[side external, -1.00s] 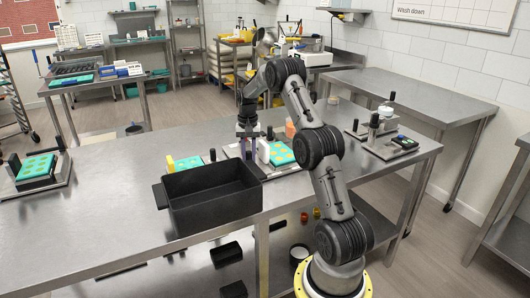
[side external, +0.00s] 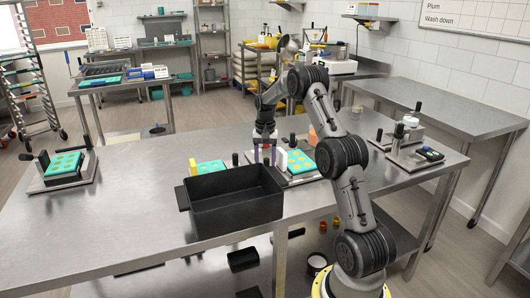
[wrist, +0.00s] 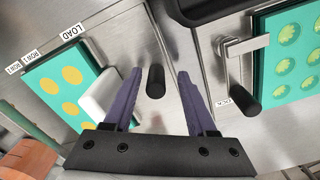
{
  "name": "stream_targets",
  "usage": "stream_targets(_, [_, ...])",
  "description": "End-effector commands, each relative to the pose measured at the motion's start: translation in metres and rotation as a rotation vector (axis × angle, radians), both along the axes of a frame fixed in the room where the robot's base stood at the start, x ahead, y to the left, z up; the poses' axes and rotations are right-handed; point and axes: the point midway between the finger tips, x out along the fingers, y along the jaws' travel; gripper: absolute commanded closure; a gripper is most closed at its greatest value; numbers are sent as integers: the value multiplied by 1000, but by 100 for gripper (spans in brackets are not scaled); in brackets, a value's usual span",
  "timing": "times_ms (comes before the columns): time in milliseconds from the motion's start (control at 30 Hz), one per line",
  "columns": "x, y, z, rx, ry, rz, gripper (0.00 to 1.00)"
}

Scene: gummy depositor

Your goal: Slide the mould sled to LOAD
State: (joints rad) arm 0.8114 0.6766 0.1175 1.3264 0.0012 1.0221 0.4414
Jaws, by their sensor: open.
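The mould sled carries a teal mould with yellow round cavities (wrist: 62,82), beside the labels LOAD (wrist: 74,33), ROW1 and ROW2. It also shows in the side external view as a teal mould (side external: 300,162) on a steel plate. A white block (wrist: 100,94) stands at its edge. My gripper (wrist: 157,75) is open, with its purple fingers pointing down at the plate. A black upright knob (wrist: 155,82) shows between the fingers, with gaps on both sides. In the side external view my gripper (side external: 265,155) is low behind the black tray, which partly hides the station.
A deep black tray (side external: 236,213) stands in front of my gripper. A second teal mould with green pieces (wrist: 290,60) and a black-handled latch (wrist: 238,75) lie to the right in the wrist view.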

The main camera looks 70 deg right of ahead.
Motion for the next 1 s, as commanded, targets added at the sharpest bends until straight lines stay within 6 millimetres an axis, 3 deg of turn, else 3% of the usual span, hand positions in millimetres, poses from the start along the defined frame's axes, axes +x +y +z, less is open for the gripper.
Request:
stream_targets(600, [1, 0, 115, -4, -6, 1, 43])
stream_targets(800, [1, 0, 133, -2, -3, 1, 43])
stream_targets(1000, [1, 0, 136, -1, -3, 1, 43])
